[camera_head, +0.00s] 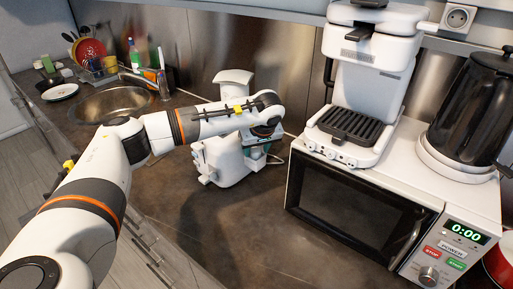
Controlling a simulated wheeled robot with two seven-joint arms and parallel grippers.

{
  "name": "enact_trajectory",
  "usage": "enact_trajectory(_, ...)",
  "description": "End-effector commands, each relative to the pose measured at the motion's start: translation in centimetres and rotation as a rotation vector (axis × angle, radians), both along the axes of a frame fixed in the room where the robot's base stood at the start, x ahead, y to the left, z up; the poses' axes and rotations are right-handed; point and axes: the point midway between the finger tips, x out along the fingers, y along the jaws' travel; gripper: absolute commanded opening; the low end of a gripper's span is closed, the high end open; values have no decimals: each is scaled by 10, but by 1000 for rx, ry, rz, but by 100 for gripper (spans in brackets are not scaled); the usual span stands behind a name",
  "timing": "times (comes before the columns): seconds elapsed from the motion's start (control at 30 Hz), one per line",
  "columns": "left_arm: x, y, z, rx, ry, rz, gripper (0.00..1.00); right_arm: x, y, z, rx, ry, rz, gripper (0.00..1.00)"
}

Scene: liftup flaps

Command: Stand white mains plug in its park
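My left arm reaches in from the left, across the counter (235,245). Its gripper (263,148) points down at the right side of a white countertop appliance (226,165). The fingers are small and partly hidden, so I cannot tell whether they are open or shut, or whether they touch anything. The arm covers the middle of the appliance. I cannot make out a white mains plug or its park. A thin light line beside the gripper may be a cord. My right gripper is not in view.
A black-and-white microwave (349,206) stands at the right, with a white coffee machine (367,87) and a dark jug (468,107) on top. A wall socket (458,18) is above. A sink (112,103) is at the left. The front middle counter is clear.

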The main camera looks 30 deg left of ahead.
Motion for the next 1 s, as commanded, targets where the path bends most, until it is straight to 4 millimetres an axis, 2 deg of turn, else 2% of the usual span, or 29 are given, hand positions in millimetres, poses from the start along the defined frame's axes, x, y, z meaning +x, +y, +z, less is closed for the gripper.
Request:
enact_trajectory(0.27,-1,2,-1,5,5,5,56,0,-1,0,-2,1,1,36)
enact_trajectory(0.43,-3,-2,9,4,1,5,56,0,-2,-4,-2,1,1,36)
enact_trajectory(0.8,-20,-29,78,2,-2,-1,56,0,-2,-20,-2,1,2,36)
enact_trajectory(1.0,-26,-38,103,3,0,1,56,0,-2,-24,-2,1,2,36)
